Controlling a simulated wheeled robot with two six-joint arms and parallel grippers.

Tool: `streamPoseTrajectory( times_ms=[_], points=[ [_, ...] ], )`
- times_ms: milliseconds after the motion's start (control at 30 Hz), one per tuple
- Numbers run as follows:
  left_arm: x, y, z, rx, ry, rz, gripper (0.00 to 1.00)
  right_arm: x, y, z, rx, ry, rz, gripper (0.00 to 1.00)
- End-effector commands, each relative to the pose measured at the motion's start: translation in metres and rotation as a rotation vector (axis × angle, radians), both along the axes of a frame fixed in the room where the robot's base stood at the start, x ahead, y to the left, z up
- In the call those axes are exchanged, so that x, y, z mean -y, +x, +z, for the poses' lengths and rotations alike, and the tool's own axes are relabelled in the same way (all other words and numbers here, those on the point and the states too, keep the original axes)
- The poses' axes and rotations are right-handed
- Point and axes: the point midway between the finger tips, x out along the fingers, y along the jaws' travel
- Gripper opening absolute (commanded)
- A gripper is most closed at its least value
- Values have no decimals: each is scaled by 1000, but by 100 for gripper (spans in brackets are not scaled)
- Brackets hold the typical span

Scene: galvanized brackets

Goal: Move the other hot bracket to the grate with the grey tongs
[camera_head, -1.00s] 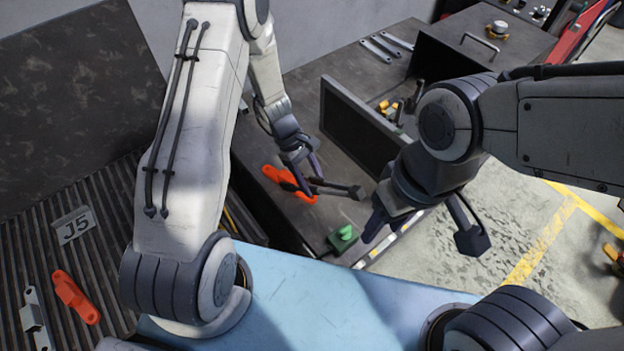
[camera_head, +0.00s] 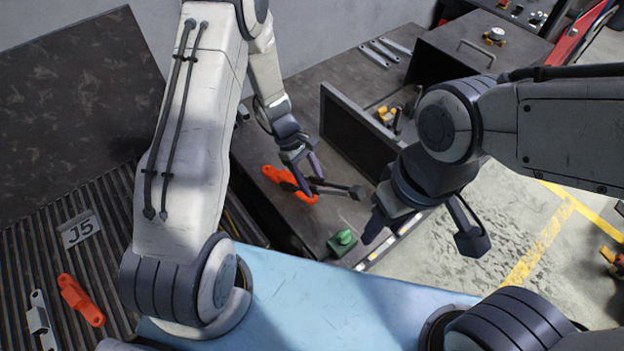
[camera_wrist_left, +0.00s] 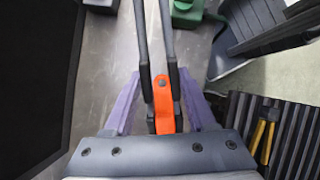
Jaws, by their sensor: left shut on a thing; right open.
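An orange-red bracket (camera_head: 275,174) is at the dark bench top, beside my left gripper. My left gripper (camera_head: 306,176) is shut on the dark grey tongs (camera_head: 338,188). In the left wrist view the tongs' two bars (camera_wrist_left: 143,45) run between my purple fingers, with the bracket (camera_wrist_left: 163,98) between the bars. I cannot tell whether the tongs pinch it or whether it is clear of the bench. Another orange-red bracket (camera_head: 80,300) lies on the ribbed grate (camera_head: 112,270) at left. My right gripper (camera_head: 425,228) is open and empty, right of the bench.
A grey bracket (camera_head: 39,320) and a J5 sign (camera_head: 80,231) are on the grate. A green block (camera_head: 342,242) sits at the bench's front edge. An open dark box (camera_head: 350,130) stands behind. Floor (camera_head: 510,220) shows at right.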

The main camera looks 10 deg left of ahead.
Motion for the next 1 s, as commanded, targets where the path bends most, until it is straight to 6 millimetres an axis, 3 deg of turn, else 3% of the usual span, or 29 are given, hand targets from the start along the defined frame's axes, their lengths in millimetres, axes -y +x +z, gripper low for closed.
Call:
streamPoseTrajectory(
  times_ms=[1000],
  points=[
    [0, 0, 90, 1, -1, 0, 0, 0, 0, 73, 0, 0, 3, 50]
  ],
)
